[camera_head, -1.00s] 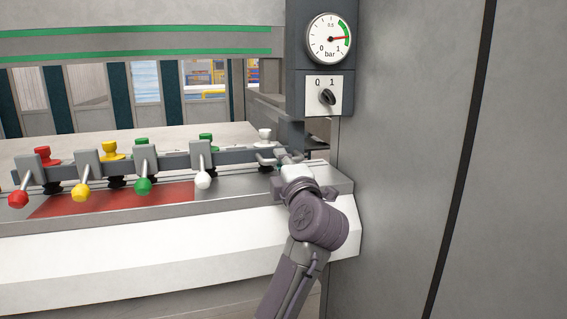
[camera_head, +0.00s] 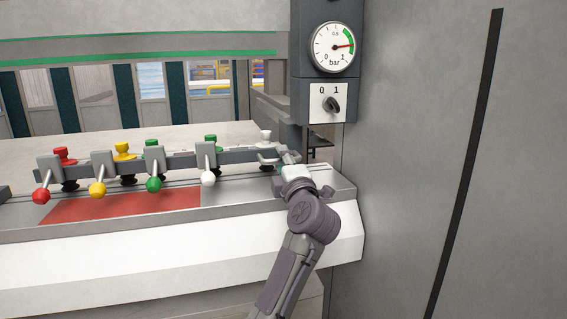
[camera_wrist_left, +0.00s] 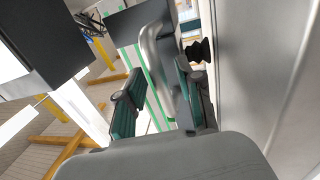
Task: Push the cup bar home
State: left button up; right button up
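The cup bar (camera_head: 181,160) is a long grey bar lying across the machine bed. It carries grey blocks with red, yellow, green and white ball levers in front and matching coloured cup fittings behind. My left gripper (camera_head: 270,158) is at the bar's right end, by its end handle. In the left wrist view my gripper (camera_wrist_left: 158,100) has its two teal-padded fingers apart, with a grey curved handle (camera_wrist_left: 150,45) ahead of and between them, close to the right finger. Whether the fingers touch it cannot be told. My right gripper is not in view.
A red plate (camera_head: 120,206) lies on the bed in front of the bar. A dial gauge (camera_head: 333,48) and a 0/1 switch (camera_head: 331,104) are on the column behind my left gripper. A tall grey cabinet wall (camera_head: 420,150) stands close on the right.

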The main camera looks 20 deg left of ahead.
pick_arm(q)
jog(key=shift+a, duration=0.1)
jog(key=shift+s+f, duration=0.1)
jog(key=shift+s, duration=0.1)
jog(key=v, duration=0.7)
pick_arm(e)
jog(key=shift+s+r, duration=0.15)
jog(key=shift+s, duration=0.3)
